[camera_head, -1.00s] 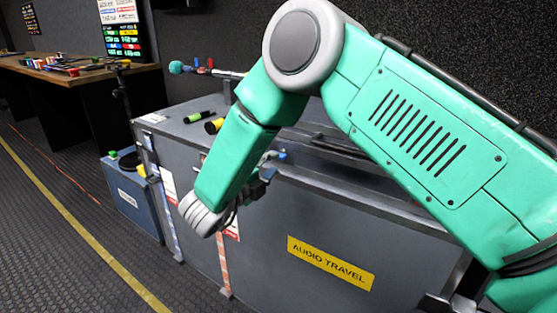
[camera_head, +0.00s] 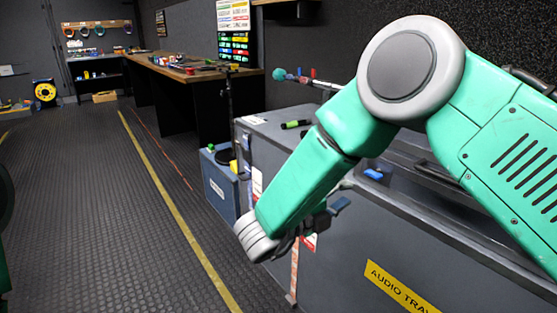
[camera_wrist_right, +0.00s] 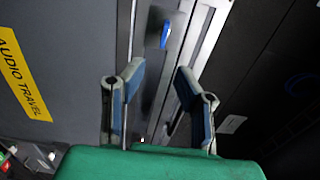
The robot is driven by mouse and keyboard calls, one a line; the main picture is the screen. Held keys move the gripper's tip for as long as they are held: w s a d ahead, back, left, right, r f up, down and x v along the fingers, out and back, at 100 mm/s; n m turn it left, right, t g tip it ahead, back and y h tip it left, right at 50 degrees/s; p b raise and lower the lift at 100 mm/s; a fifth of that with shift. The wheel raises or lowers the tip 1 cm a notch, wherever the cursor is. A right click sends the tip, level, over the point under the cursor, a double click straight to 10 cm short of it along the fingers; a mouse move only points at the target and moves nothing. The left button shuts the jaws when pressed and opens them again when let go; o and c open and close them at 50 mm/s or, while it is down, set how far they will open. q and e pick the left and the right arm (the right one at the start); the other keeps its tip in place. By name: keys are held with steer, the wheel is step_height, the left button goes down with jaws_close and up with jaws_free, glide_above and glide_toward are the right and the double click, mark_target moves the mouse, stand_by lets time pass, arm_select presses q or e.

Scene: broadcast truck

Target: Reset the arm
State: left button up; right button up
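My green right arm (camera_head: 330,150) comes in from the right and bends down in front of the grey case (camera_head: 345,245). Its right gripper (camera_head: 332,212) is partly hidden behind the wrist in the head view. In the right wrist view, the gripper (camera_wrist_right: 160,82) has its two blue-padded fingers spread apart with nothing between them. Beyond the fingertips is the case with a blue latch-like piece (camera_wrist_right: 165,35). My left gripper is not in view.
The grey case bears a yellow AUDIO TRAVEL label (camera_head: 400,290) and a green-tipped marker (camera_head: 296,124). A blue box (camera_head: 222,185) stands beside it. A wooden workbench (camera_head: 185,72) runs behind. The floor (camera_head: 110,220) at the left is clear, with a yellow line.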

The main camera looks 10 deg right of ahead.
steer(key=s+f+n+t+y+p, duration=0.25)
steer(key=f+n+y, duration=0.25)
steer(key=f+n, duration=0.3)
steer(key=s+f+n+t+y+p, duration=0.1)
steer(key=s+f+n+y+p, duration=0.15)
steer(key=f+n+y, duration=0.65)
steer(key=s+f+n+g+y+p, duration=0.1)
steer(key=s+n+g, duration=0.4)
steer(key=s, duration=0.9)
steer(key=s+d+f+n+g+y+p, duration=0.1)
steer(key=s+f+n+g+p, duration=0.2)
steer(key=s+n, duration=0.7)
steer(key=s+g, duration=0.2)
steer(key=s, duration=0.3)
steer(key=shift+d+f+y, duration=0.25)
steer(key=shift+f+y, duration=0.05)
steer(key=shift+s, duration=0.1)
